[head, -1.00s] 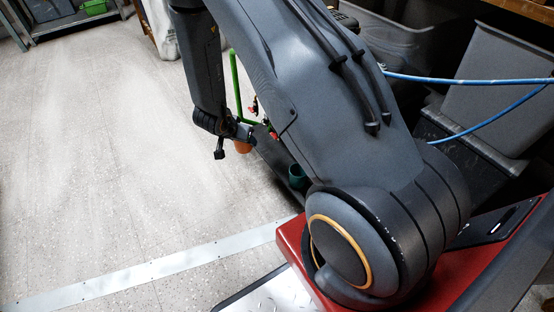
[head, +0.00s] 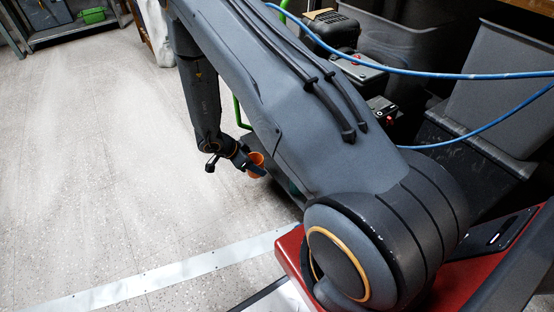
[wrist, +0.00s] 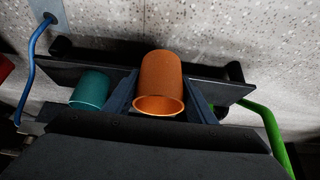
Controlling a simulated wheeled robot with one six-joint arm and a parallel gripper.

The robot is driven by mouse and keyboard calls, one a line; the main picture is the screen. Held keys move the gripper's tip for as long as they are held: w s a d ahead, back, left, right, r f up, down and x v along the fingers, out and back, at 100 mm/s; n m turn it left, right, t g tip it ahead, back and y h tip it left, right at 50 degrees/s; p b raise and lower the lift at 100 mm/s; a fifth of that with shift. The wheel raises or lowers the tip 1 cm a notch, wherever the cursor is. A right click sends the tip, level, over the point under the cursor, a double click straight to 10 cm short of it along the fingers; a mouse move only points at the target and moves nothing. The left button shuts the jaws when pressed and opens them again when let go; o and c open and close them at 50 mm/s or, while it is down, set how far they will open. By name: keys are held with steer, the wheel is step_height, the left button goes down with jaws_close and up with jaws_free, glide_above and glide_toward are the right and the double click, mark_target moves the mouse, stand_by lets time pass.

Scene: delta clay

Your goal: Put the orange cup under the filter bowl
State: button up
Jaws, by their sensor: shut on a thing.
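The orange cup (head: 257,159) is held at the end of my arm in the head view, above a dark platform beside the floor. My gripper (head: 245,162) is shut on it. In the wrist view the orange cup (wrist: 160,78) sits between the two dark-blue fingers of my gripper (wrist: 161,98), one on each side. The rim faces the camera. A teal cup (wrist: 90,90) is left of the fingers, apart from the orange cup. I cannot pick out the filter bowl in either view; my arm covers part of the head view.
A green bar (wrist: 271,130) runs along the right in the wrist view. A blue hose (wrist: 28,75) is at the left. In the head view, blue hoses (head: 440,76) cross at right, near dark equipment (head: 332,30) and grey bins (head: 495,85). Speckled floor (head: 100,150) at left is clear.

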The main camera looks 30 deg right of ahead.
steer(key=d+b, duration=0.2)
steer(key=d, duration=0.5)
steer(key=shift+w, duration=0.15)
steer(key=d+b, duration=0.1)
steer(key=d, duration=0.3)
steer(key=shift+w+f+b, duration=0.1)
steer(key=shift+f+b, duration=0.05)
steer(key=shift+b, duration=0.25)
steer(key=shift+a+f+b, duration=0.3)
steer(key=shift+f+b, duration=0.15)
steer(key=shift+f, duration=0.15)
steer(key=shift+f, duration=0.1)
steer(key=o, duration=1.1)
steer(key=shift+c, duration=0.2)
